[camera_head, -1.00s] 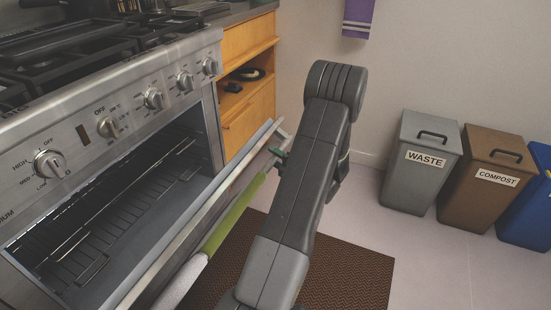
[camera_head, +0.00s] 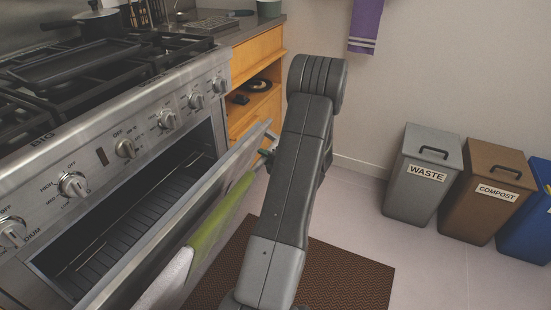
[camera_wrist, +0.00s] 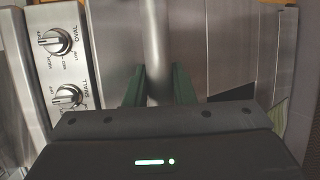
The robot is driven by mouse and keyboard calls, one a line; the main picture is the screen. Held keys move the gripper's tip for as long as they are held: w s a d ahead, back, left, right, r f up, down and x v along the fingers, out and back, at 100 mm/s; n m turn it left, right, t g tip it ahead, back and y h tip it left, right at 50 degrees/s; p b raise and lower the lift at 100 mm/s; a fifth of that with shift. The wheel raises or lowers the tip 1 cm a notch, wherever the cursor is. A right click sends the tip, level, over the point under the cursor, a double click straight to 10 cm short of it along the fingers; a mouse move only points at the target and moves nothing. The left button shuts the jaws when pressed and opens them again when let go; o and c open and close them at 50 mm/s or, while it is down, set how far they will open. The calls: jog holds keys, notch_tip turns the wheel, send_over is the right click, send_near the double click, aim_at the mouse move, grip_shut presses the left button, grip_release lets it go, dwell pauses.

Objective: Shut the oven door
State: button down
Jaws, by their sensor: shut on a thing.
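The stainless oven (camera_head: 140,135) stands at the left of the head view. Its door (camera_head: 190,212) is partly open, tilted outward from the front, with the dark cavity (camera_head: 115,240) showing above it. A green and white towel (camera_head: 208,233) hangs along the door's outer side. My gripper (camera_head: 268,153) is at the far end of the door, partly hidden by my arm. In the wrist view, the green fingers of my gripper (camera_wrist: 159,88) are shut around the metal handle bar (camera_wrist: 157,45), one on each side.
Grey waste (camera_head: 424,180), brown compost (camera_head: 487,195) and blue (camera_head: 530,225) bins stand at the right wall. A brown mat (camera_head: 335,270) lies under my arm. Wooden cabinets (camera_head: 258,52) adjoin the oven. Floor between mat and bins is clear.

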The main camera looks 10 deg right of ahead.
aim_at(245, 138)
jog(key=shift+n+g+h, duration=0.4)
jog(key=shift+g+h, duration=0.3)
jog(key=shift+g, duration=0.1)
jog(key=w+a+r+p, duration=0.1)
jog(key=a+p, duration=0.1)
jog(key=w+a+r+p, duration=0.2)
jog(key=a, duration=0.1)
jog(key=w+a+r+p, duration=0.2)
jog(key=shift+a+r+p, duration=0.15)
jog(key=shift+r+p, duration=0.1)
jog(key=shift+p, duration=0.15)
jog(key=w+a+r+p, duration=0.1)
jog(key=w+a+p, duration=0.2)
jog(key=a, duration=0.3)
jog(key=shift+w+a+r+g+h+p, duration=0.3)
jog(key=shift+w+g+h+p, duration=0.1)
jog(key=shift+w, duration=0.3)
jog(key=c, duration=1.2)
grip_release()
jog(key=shift+f, duration=0.1)
jog(key=shift+c, duration=0.2)
jog(key=shift+s+d, duration=0.15)
jog(key=v, duration=1.3)
jog(key=shift+s+d+p, duration=0.15)
jog(key=shift+s+p, duration=0.1)
jog(key=shift+p, duration=0.1)
jog(key=shift+w, duration=0.1)
